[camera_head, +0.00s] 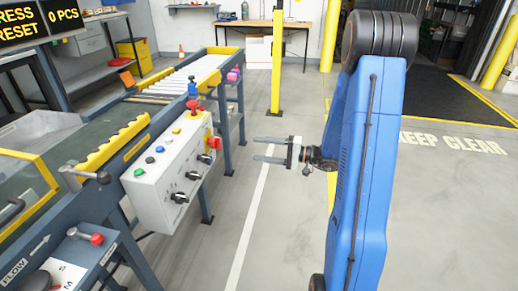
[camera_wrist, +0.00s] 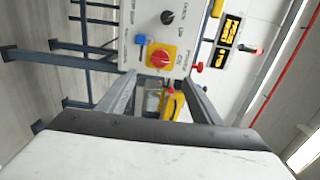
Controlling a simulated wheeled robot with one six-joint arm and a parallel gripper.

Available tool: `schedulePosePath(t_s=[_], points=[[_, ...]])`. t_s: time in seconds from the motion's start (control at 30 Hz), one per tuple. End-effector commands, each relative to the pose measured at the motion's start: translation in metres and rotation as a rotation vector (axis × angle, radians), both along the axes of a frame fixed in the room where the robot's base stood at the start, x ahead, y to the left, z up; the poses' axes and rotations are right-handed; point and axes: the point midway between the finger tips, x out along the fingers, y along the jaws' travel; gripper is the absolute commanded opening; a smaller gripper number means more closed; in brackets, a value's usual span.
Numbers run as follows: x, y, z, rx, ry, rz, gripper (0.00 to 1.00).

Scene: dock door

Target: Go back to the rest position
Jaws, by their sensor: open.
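My gripper (camera_head: 270,149) is open and empty in the head view, pointing left toward the white control box (camera_head: 160,188) on the side of the conveyor. There is a clear gap of air between its fingertips and the box. In the wrist view the two fingers of my gripper (camera_wrist: 160,88) are spread apart with nothing between them. Beyond them are the control box (camera_wrist: 125,30) and its red rotary switch on a yellow plate (camera_wrist: 159,57). The blue arm in the head view is mine and hides part of the floor behind it.
The conveyor (camera_head: 75,140) with yellow edges runs along the left. A yellow post (camera_head: 277,65) stands beyond my gripper. A workbench (camera_head: 265,24) is at the back wall. A dark mat (camera_head: 440,95) lies at the right behind my arm. The grey floor (camera_head: 285,225) below my gripper is clear.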

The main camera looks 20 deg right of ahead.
Motion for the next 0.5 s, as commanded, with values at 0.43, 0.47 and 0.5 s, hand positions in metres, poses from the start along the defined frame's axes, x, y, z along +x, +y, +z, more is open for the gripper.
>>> schedulePosePath(t_s=[0.43,0.47,0.5], points=[[-0.023,0.035,0.017,-0.055,0.04,0.11,0.59],[-0.029,0.043,0.021,-0.07,0.05,0.135,0.59],[-0.039,0.054,0.025,-0.092,0.067,0.17,0.59]])
